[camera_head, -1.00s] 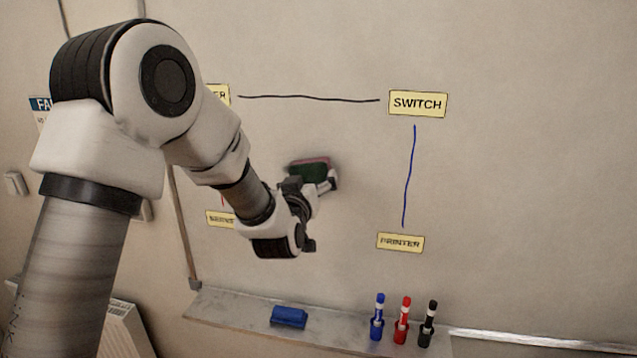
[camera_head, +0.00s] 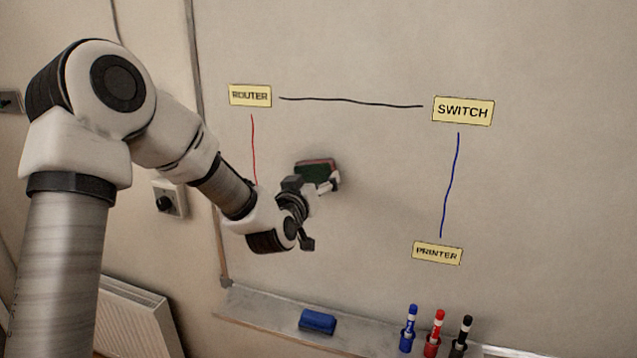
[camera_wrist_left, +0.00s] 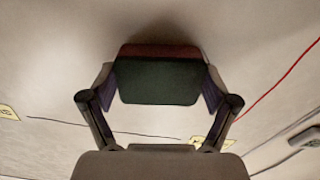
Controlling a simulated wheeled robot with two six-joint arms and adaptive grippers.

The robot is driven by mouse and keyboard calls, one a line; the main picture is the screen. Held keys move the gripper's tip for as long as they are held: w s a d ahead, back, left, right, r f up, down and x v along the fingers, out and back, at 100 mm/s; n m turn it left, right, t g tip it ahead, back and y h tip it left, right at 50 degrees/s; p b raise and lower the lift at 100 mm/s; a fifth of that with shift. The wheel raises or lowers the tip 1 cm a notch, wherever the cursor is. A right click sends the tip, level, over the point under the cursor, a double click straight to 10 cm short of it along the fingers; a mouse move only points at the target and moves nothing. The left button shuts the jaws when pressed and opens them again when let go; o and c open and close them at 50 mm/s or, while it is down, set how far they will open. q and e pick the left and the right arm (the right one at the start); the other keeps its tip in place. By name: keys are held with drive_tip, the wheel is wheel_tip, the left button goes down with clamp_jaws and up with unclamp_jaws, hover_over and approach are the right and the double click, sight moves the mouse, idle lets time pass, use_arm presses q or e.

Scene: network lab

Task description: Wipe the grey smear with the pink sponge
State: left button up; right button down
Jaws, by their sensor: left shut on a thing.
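The sponge (camera_head: 317,172) has a dark green layer and a thin pinkish-red layer. My left gripper (camera_head: 322,186) is shut on it in front of the whiteboard. In the left wrist view the sponge (camera_wrist_left: 160,82) sits between both fingers, its pinkish layer on the board side. A dark shadow lies around it on the board; I cannot tell whether it touches. I see no grey smear in either view; the sponge and arm hide part of the board. My right gripper is not in view.
The whiteboard (camera_head: 370,190) carries labels ROUTER (camera_head: 250,96), SWITCH (camera_head: 463,111) and PRINTER (camera_head: 437,253), joined by black, red and blue lines. Below, the tray (camera_head: 265,308) holds a blue eraser (camera_head: 317,321) and three markers (camera_head: 438,333). The board between sponge and blue line looks clear.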

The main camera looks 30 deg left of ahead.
sight(372, 182)
use_arm(q)
drive_tip(key=d, duration=0.2)
drive_tip(key=w+d+b, duration=0.1)
drive_tip(key=d, duration=0.2)
drive_tip(key=shift+w+d, duration=0.15)
drive_tip(key=shift+w+d+b, duration=0.15)
drive_tip(key=shift+d, duration=0.55)
drive_tip(key=shift+w+d+b, duration=0.15)
drive_tip(key=shift+d, duration=0.55)
drive_tip(key=shift+w+d, duration=0.15)
drive_tip(key=shift+d, duration=0.3)
drive_tip(key=shift+w+d, duration=0.2)
drive_tip(key=shift+d, duration=0.95)
drive_tip(key=shift+w+d+b, duration=0.1)
drive_tip(key=shift+b, duration=0.25)
drive_tip(key=a, duration=0.3)
drive_tip(key=s+a, duration=0.1)
drive_tip(key=a, duration=0.2)
drive_tip(key=s+a+b, duration=0.1)
drive_tip(key=a, duration=0.2)
drive_tip(key=shift+s+a+r, duration=0.1)
drive_tip(key=shift+s+a, duration=0.05)
drive_tip(key=shift+a, duration=0.2)
drive_tip(key=shift+s+a, duration=0.2)
drive_tip(key=shift+a, duration=0.65)
